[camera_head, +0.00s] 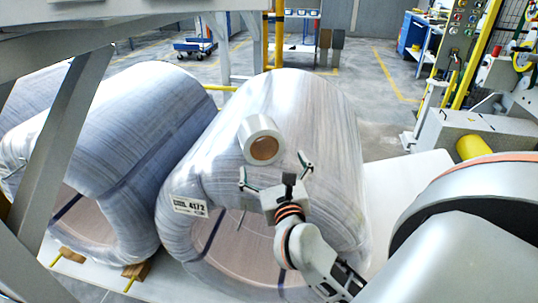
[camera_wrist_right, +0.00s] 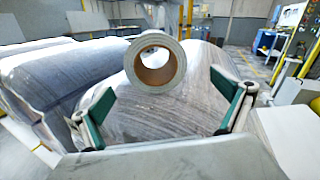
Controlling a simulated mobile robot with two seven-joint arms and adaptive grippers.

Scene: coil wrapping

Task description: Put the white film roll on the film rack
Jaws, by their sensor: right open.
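The white film roll (camera_head: 258,132) has a brown cardboard core and lies on its side on top of a large wrapped coil (camera_head: 320,115). In the right wrist view the roll (camera_wrist_right: 156,42) sits just beyond the fingers, its open core facing me. My right gripper (camera_head: 276,172) is open and empty, with its fingers spread in front of the roll and apart from it. Its two green-padded fingers (camera_wrist_right: 166,108) show left and right in the wrist view. My left gripper is not in view. I cannot make out the film rack with certainty.
A second wrapped coil (camera_head: 125,115) lies to the left, close beside the first. A label (camera_head: 190,205) is on the nearer coil. Grey beams cross the upper left. A machine with a control panel (camera_head: 467,30) stands at the right. Open floor (camera_head: 355,75) lies behind the coils.

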